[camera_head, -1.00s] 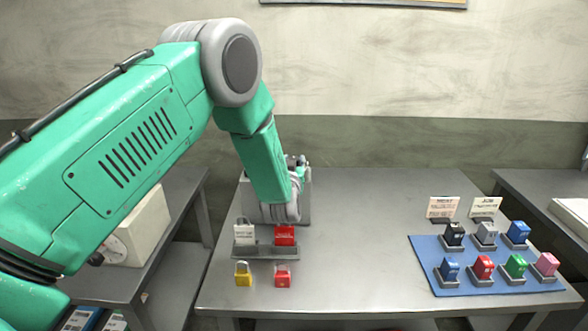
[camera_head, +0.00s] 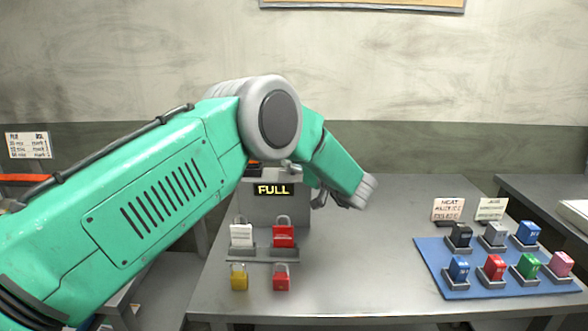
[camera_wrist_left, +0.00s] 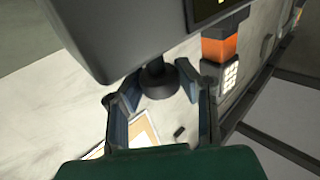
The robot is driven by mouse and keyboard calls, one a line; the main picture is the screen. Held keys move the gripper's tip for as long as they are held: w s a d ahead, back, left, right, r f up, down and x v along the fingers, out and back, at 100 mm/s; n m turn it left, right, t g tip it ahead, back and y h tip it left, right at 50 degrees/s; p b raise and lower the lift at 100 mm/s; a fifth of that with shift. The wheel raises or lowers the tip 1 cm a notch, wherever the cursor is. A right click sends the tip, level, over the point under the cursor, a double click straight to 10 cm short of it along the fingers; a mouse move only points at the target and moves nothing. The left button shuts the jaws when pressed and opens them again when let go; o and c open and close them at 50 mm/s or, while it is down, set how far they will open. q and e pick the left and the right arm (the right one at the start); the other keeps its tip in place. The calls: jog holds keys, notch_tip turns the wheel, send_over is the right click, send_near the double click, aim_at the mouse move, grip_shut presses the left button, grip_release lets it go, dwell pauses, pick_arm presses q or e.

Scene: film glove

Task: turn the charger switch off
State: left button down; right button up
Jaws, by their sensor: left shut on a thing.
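The charger (camera_head: 273,210) is a grey box at the back left of the table, with a lit display reading FULL (camera_head: 273,190) on its front. My left gripper (camera_head: 319,196) is at the charger's right side, mostly hidden by my own wrist. In the left wrist view, its fingers (camera_wrist_left: 158,88) are on both sides of a round dark knob (camera_wrist_left: 156,76) that sticks out of the charger's dark body; I take this knob for the switch. The gripper is shut on it. Whether the knob is turned on or off, I cannot tell. My right gripper is not in view.
An orange battery-like block (camera_wrist_left: 218,48) is close by in the left wrist view. A blue mat (camera_head: 433,262) with several coloured blocks lies at right. The table's middle is clear.

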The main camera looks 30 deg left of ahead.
pick_arm(q)
jog(key=shift+w+n+g, duration=0.1)
jog(key=shift+n+g, duration=0.3)
jog(key=shift+g, duration=0.2)
jog(key=shift+r+b, duration=0.1)
jog(key=shift+b, duration=0.2)
jog(key=shift+d, duration=0.1)
jog(key=c, duration=1.1)
grip_release()
jog(key=shift+c, duration=0.2)
jog(key=shift+d, duration=0.25)
jog(key=v, duration=1.2)
jog(key=shift+d, duration=0.2)
jog(key=shift+w+a+f, duration=0.1)
jog(key=shift+f, duration=0.15)
